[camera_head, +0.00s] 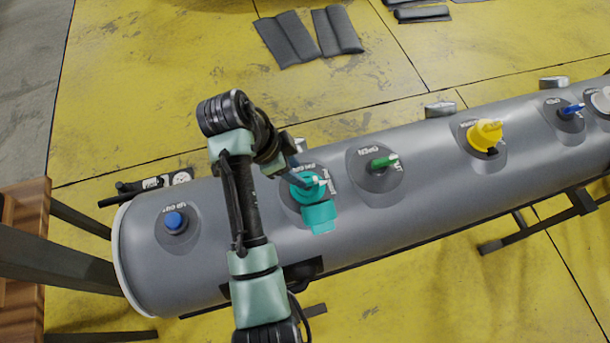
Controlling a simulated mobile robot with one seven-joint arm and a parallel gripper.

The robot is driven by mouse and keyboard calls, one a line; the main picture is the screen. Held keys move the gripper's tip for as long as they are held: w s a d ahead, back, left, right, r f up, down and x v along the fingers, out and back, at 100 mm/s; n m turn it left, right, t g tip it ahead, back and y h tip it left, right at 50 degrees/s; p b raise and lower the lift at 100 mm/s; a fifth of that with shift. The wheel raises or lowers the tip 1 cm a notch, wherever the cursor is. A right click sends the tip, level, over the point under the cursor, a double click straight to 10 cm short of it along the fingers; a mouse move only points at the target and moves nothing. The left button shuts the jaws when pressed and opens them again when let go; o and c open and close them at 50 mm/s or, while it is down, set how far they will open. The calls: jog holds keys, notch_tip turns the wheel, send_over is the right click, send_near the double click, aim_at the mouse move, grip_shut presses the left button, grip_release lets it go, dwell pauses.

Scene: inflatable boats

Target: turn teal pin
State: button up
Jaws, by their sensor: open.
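The teal pin (308,187) sits in a round dark patch on top of a long grey inflatable tube (238,270). A teal flap or cap (320,216) hangs just below it, toward the front of the tube. My arm reaches in from the bottom of the picture and bends over the tube. My gripper (306,181) is at the teal pin, coming from its upper left. The gripper is open, with its fingertips close to the pin's top. I cannot tell whether they touch it. The fingers are small in the picture and partly blend with the pin.
Along the tube are a blue pin (174,221) at left, a green pin (384,161), a yellow cap (485,135) and another blue pin (571,108) to the right. A wooden table edge (22,250) stands at left. Dark pads (287,38) lie on the yellow floor behind.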

aim_at(305, 179)
jog(key=x, duration=0.5)
jog(key=shift+d+f+p, duration=0.1)
jog(key=shift+f+p, duration=0.25)
jog(key=shift+p, duration=0.05)
grip_shut()
